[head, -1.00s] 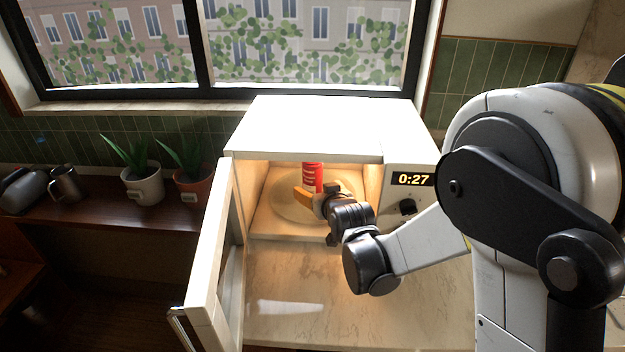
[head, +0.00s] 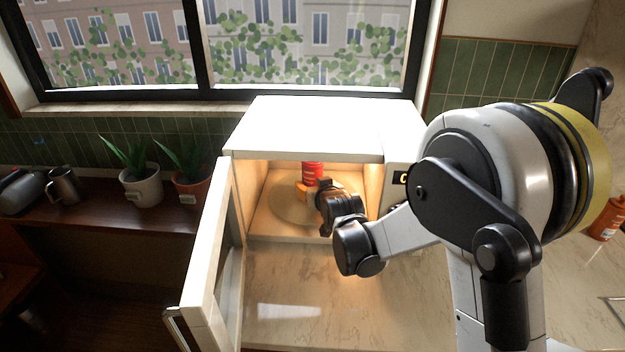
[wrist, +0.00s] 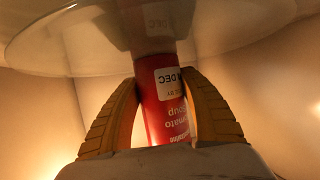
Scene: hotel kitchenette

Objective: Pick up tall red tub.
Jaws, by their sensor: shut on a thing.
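The tall red tub (head: 312,173) stands inside the open microwave, on its round turntable (head: 284,207). In the wrist view the tub (wrist: 165,112) is a red cylinder with a white date label and tomato soup lettering, between two orange fingers. My gripper (wrist: 164,105) is shut on the tub, one finger on each side. In the head view my gripper (head: 306,189) reaches in through the microwave's front, its orange fingers at the tub's lower part. The tub's base is mostly hidden by the gripper in the head view.
The microwave (head: 310,130) has its door (head: 213,260) swung open at the left of my arm. Its side walls and roof are close around the gripper. Two potted plants (head: 143,185) and a metal jug (head: 64,186) stand left. An orange bottle (head: 608,219) stands far right.

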